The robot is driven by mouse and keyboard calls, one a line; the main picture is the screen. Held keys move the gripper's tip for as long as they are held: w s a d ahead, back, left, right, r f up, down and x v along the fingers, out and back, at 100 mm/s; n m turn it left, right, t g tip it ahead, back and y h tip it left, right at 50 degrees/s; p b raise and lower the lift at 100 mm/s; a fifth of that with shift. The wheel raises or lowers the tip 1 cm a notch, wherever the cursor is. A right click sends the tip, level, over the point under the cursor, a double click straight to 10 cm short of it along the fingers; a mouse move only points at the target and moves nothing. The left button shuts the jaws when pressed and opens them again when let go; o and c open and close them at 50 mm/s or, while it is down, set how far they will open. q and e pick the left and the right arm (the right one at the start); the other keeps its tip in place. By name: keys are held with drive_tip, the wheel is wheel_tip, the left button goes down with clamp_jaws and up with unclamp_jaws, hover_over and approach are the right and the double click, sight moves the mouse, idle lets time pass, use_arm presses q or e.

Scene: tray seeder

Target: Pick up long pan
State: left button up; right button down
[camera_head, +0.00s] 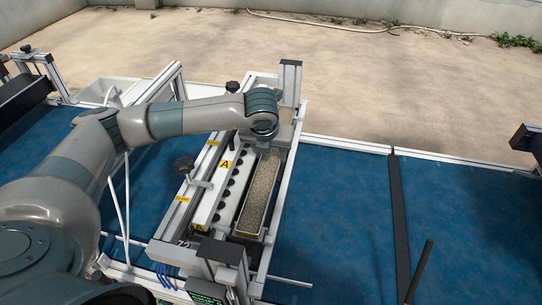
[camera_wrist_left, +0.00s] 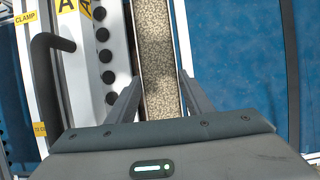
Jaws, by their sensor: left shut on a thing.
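The long pan (camera_head: 248,236) is a narrow metal trough full of pale speckled grain. It lies in the frame of the seeder, right of the white strip with dark round holes. My left gripper (camera_wrist_left: 160,86) is over the pan's far end, with one finger along each long side, shut on it. In the left wrist view the pan (camera_wrist_left: 177,60) runs up between the fingers. In the head view my left wrist hides the fingers and the pan's far end. The pan looks low between the rails; whether it is lifted cannot be told. My right gripper is not in view.
The white holed strip (camera_head: 223,185) with yellow labels is close on the left. A metal rail (camera_head: 284,190) runs close on the right, with an upright post (camera_head: 289,82) at the far end. A black-knobbed clamp (camera_head: 184,165) stands left.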

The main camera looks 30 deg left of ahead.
sight(274, 163)
use_arm(q)
drive_tip(key=shift+r, duration=0.1)
drive_tip(key=shift+r+b, duration=0.5)
drive_tip(key=shift+b, duration=0.05)
drive_tip(key=r+b, duration=0.1)
drive_tip(key=d+r+b, duration=0.1)
drive_tip(key=r, duration=0.1)
drive_tip(key=shift+s, duration=0.1)
drive_tip(key=s+d+r+b, duration=0.2)
drive_tip(key=d+r+b, duration=0.2)
drive_tip(key=d+r, duration=0.3)
drive_tip(key=d, duration=0.3)
drive_tip(key=shift+s+d, duration=0.15)
drive_tip(key=shift+s, duration=0.2)
